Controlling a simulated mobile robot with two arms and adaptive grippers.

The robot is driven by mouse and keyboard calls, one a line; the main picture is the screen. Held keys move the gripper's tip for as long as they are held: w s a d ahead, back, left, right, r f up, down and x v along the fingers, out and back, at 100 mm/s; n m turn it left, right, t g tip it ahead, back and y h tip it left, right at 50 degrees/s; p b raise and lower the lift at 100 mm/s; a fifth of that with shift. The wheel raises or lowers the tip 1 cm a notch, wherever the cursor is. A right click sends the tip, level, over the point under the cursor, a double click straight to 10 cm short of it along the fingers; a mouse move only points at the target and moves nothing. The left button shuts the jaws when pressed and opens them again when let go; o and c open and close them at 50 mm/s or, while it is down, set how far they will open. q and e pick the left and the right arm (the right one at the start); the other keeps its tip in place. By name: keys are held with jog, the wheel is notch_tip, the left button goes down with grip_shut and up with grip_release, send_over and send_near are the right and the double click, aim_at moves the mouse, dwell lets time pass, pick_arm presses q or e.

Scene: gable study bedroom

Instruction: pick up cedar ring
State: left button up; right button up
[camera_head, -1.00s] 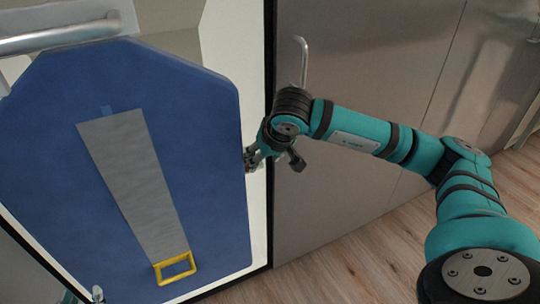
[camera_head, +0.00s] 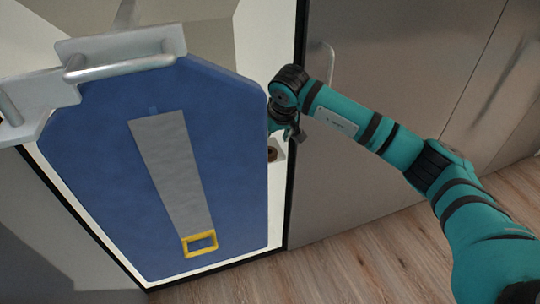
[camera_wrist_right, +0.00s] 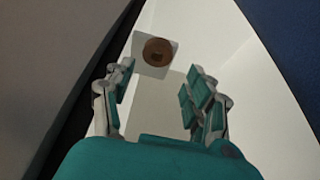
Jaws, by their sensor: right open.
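The cedar ring is probably the round brown piece (camera_wrist_right: 157,51) on a small pale square in the right wrist view. It also shows in the head view as a small brown spot (camera_head: 272,154) beside the blue panel's right edge, partly hidden. My right gripper (camera_wrist_right: 160,75) is open and empty, with the brown piece beyond its fingertips and between them in the picture. In the head view the right gripper (camera_head: 287,128) is at the panel's right edge, its fingers partly hidden. My left gripper is out of view.
A large blue panel (camera_head: 100,170) with a grey tapered strip (camera_head: 170,165) and yellow loop (camera_head: 200,243) fills the left. A metal bar handle (camera_head: 120,67) is above it. A grey door (camera_head: 370,140) with a handle stands right of the white opening. Wooden floor (camera_head: 360,250) lies below.

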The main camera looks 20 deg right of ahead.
aim_at(272, 152)
jog(key=b+x, duration=0.1)
jog(key=x, duration=0.8)
jog(key=shift+w+f, duration=0.15)
jog(key=shift+f, duration=0.2)
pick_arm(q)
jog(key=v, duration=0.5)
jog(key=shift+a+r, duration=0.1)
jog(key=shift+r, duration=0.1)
pick_arm(e)
jog(key=c, duration=0.6)
jog(key=shift+r, duration=0.1)
jog(key=shift+r, duration=0.1)
